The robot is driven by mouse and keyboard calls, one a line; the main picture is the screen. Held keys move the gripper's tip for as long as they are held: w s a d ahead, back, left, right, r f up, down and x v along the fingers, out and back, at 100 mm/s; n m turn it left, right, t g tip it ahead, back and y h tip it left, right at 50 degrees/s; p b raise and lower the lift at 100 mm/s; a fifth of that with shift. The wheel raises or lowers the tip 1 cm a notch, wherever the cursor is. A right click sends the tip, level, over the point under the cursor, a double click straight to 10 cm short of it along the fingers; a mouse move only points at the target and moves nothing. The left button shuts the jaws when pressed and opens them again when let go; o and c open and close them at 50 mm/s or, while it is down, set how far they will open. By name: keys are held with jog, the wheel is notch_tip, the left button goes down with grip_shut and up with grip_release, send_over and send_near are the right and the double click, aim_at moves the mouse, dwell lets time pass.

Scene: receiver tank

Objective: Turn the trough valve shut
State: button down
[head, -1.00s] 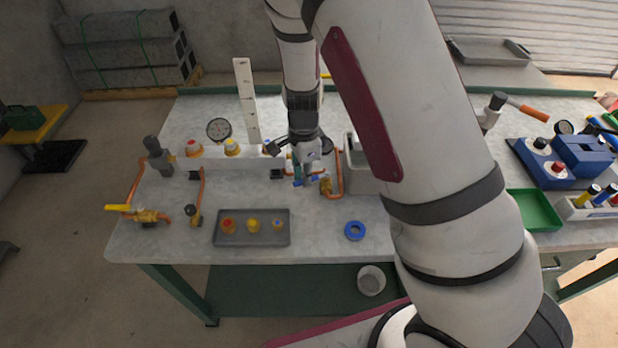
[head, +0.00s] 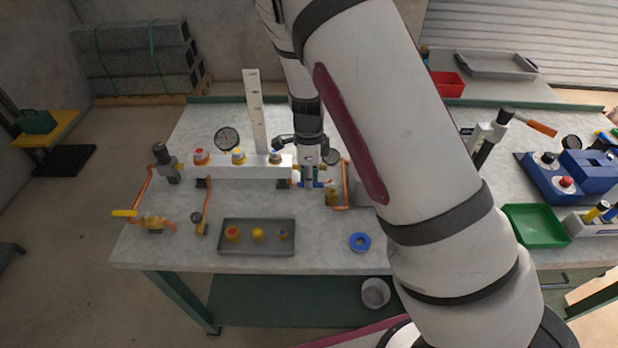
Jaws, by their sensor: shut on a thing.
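My gripper (head: 312,185) points down at the right end of the white manifold (head: 235,170), beside a brass valve (head: 332,198) at the foot of a copper pipe (head: 345,185). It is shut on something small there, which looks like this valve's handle. Blue parts show at the fingertips, and I cannot tell whether they are fingers or handle. The handle's angle is hidden. The trough is hidden behind my arm. Another brass valve (head: 155,225) with a yellow lever (head: 124,213) stands apart at the bench's left.
A tall white gauge strip (head: 255,110) stands behind the manifold. A green tray (head: 536,226) is at the right.

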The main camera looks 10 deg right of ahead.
jog(key=c, duration=1.6)
grip_release()
notch_tip(320, 180, up, 12)
jog(key=shift+r, duration=0.1)
